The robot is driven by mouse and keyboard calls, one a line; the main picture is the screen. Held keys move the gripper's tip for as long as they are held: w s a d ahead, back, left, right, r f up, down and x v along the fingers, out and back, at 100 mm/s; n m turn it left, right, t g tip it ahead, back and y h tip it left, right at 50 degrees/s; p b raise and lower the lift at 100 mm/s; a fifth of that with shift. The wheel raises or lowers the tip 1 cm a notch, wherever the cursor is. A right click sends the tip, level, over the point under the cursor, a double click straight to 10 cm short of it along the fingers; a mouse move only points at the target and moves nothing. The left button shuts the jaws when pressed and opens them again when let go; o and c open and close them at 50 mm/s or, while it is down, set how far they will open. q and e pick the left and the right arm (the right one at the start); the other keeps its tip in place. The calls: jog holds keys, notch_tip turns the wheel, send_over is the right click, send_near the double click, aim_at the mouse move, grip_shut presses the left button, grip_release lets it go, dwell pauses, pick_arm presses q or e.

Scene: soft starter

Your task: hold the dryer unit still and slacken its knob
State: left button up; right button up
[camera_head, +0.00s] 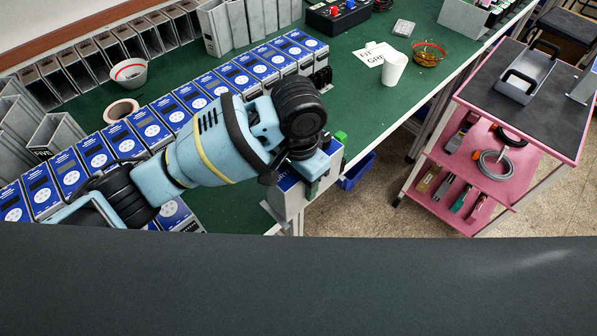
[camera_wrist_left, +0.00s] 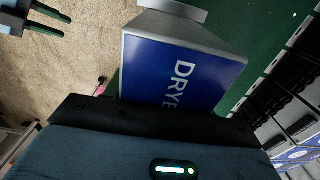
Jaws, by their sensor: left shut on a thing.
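The dryer unit (camera_head: 291,195) is a grey box with a blue face at the near edge of the green bench. Its blue label, reading "DRYE", shows in the left wrist view (camera_wrist_left: 172,70). My left gripper (camera_head: 318,165) is shut on the dryer unit from above and covers much of it. A small green part (camera_head: 340,137) shows beside the gripper; I cannot tell whether it is the knob. In the left wrist view, two parallel dark fingers, apparently my right gripper (camera_wrist_left: 47,20), stand apart and empty over the floor, clear of the unit.
A row of blue-faced units (camera_head: 173,113) lies along the bench behind my left arm. A white cup (camera_head: 394,69) and an amber bowl (camera_head: 428,54) stand farther right. A blue bin (camera_head: 356,172) hangs by the edge. A pink trolley (camera_head: 490,160) stands right, with open floor between.

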pick_arm(q)
jog(key=shift+w, duration=0.1)
